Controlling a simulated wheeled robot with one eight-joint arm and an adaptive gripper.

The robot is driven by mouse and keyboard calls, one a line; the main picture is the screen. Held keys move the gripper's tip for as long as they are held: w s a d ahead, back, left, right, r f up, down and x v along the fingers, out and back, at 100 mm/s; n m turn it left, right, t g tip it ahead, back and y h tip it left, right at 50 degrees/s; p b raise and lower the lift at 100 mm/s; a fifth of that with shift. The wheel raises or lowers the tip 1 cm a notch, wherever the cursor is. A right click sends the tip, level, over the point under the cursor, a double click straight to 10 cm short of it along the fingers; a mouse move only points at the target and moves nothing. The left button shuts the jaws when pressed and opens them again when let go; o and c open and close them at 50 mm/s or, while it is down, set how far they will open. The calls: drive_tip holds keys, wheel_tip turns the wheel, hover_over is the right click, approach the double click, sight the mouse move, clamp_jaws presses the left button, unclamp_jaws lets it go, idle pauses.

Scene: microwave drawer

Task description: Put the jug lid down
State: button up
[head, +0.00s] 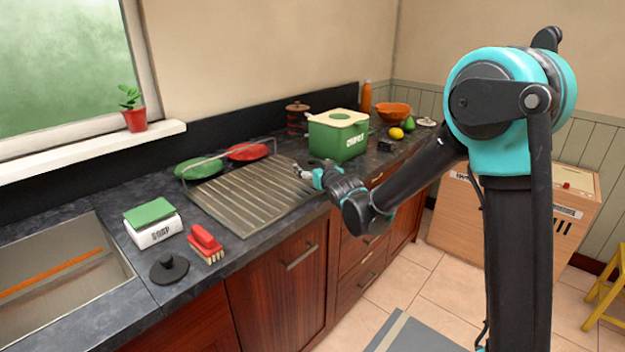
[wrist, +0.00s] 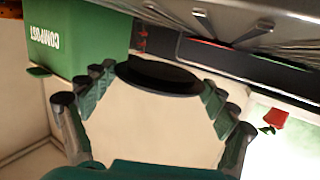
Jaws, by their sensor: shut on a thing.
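My gripper (head: 306,173) is over the right end of the ribbed metal drainboard (head: 240,200), in front of the green compost bin. In the wrist view, a flat black disc (wrist: 158,77), which looks like the jug lid, sits between the fingertips. My gripper (wrist: 158,88) is shut on it from both sides. The held lid is too small to make out in the head view. Another black round lid or plug with a knob (head: 169,268) lies on the counter near the sink. I see no jug that I can be sure of.
The green compost bin (head: 338,140) stands just behind my gripper. Green (head: 199,168) and red (head: 247,152) plates are in the rack. A lemon (head: 396,133) and orange bowl (head: 393,110) are farther right.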

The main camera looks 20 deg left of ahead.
drive_tip(key=shift+f, duration=2.35)
drive_tip(key=shift+f, duration=0.2)
drive_tip(key=o, duration=0.8)
drive_tip(key=shift+c, duration=0.2)
drive_tip(key=shift+r, duration=0.1)
